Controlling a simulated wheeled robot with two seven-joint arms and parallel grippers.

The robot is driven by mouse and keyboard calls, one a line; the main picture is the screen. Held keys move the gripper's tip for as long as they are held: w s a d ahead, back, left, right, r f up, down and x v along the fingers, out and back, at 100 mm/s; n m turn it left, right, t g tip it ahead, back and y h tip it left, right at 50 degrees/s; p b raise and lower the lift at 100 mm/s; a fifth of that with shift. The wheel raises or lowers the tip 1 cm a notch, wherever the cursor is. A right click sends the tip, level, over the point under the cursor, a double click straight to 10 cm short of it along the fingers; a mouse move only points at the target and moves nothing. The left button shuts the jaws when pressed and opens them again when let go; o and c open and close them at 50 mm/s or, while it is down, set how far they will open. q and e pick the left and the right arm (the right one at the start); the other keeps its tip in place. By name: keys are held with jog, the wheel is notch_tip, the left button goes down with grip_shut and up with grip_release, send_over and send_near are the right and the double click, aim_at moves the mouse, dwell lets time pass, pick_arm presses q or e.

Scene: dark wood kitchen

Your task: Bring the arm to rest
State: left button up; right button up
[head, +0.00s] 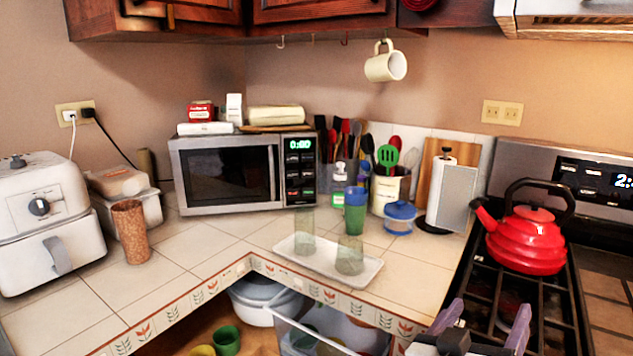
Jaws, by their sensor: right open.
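My right gripper (484,328) shows at the bottom right edge of the head view. Its two purple-tipped fingers are spread apart with nothing between them. It appears in front of the stove's front left corner and the end of the tiled counter (420,281). The rest of my right arm is mostly out of the frame. My left gripper is not in view.
A red kettle (527,240) stands on the stove grate, beyond my right gripper. A white tray (328,261) with two clear glasses lies near the counter edge. An open drawer or bin (318,334) with containers is below. A microwave (232,173) stands behind.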

jog(key=d+r+h, duration=0.1)
jog(key=d+h, duration=0.2)
jog(key=d, duration=0.5)
jog(key=s+a+n+t+y, duration=0.2)
jog(key=a+n+t+y, duration=0.5)
jog(key=a+t+y, duration=0.5)
jog(key=s+a+f+n+g+y, duration=0.2)
jog(key=s+f+g+y, duration=0.15)
jog(key=f, duration=0.35)
jog(key=s+a+f+n+g+y, duration=0.2)
jog(key=f+n+g+y, duration=0.15)
jog(key=f, duration=0.25)
jog(key=s+a+f+n+g+y, duration=0.1)
jog(key=s+a+f+g+y, duration=0.2)
jog(key=f, duration=0.4)
jog(key=s+d+f+m+g+h, duration=0.1)
jog(key=s+d+f+g+h, duration=0.2)
jog(key=s+d+f, duration=0.5)
jog(key=s+d+f+m+g+h, duration=0.2)
jog(key=s+d+f+g, duration=0.25)
jog(key=f, duration=0.55)
jog(key=a+m+t, duration=0.1)
jog(key=a+m, duration=0.3)
jog(key=a, duration=0.7)
jog(key=shift+r, duration=0.15)
